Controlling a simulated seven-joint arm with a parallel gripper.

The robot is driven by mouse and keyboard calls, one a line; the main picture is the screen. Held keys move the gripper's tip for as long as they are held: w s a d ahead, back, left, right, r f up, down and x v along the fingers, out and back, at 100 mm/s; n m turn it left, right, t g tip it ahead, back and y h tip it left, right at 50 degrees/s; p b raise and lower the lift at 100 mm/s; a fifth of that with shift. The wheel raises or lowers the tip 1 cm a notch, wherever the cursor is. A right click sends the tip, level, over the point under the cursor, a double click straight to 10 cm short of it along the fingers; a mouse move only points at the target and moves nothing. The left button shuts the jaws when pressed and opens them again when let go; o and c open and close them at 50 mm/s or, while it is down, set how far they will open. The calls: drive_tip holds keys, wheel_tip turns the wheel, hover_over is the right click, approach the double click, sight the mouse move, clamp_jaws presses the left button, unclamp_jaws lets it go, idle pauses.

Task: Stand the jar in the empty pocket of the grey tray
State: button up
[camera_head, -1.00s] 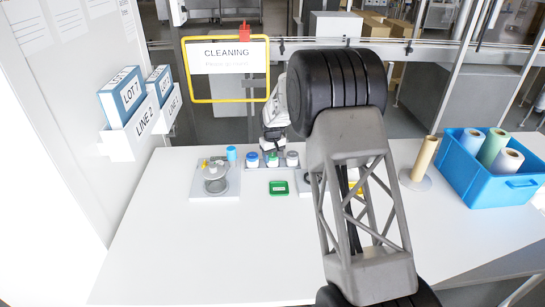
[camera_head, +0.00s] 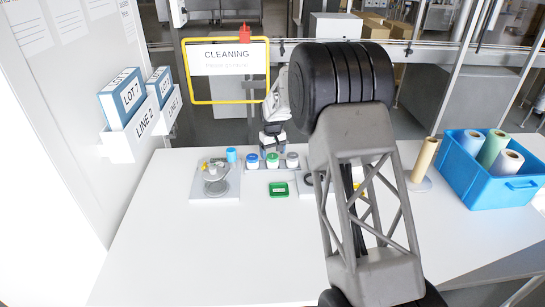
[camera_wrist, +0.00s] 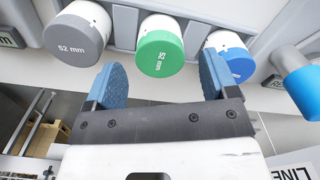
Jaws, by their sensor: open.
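The grey tray (camera_head: 283,168) lies on the table, holding three white jars in a row. From left to right in the head view they are a blue-lidded jar (camera_head: 252,162), a green-lidded jar (camera_head: 272,161) and a grey-lidded jar (camera_head: 292,160). In the wrist view the green lid (camera_wrist: 160,54) faces the camera between the grey lid (camera_wrist: 72,38) and the blue lid (camera_wrist: 230,58). I see no empty pocket clearly. My gripper (camera_wrist: 162,80) is open, its blue fingers spread to either side of the green-lidded jar, with nothing held. Whether they touch it I cannot tell.
A light blue cylinder (camera_head: 231,155) stands left of the tray. A fixture (camera_head: 215,180) is at the left, and a green box (camera_head: 278,189) lies in front. A blue crate of rolls (camera_head: 490,190) is at the right. The table's front left is clear.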

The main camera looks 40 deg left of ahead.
sight(273, 156)
wheel_tip(273, 156, up, 9)
idle(0.4)
idle(0.8)
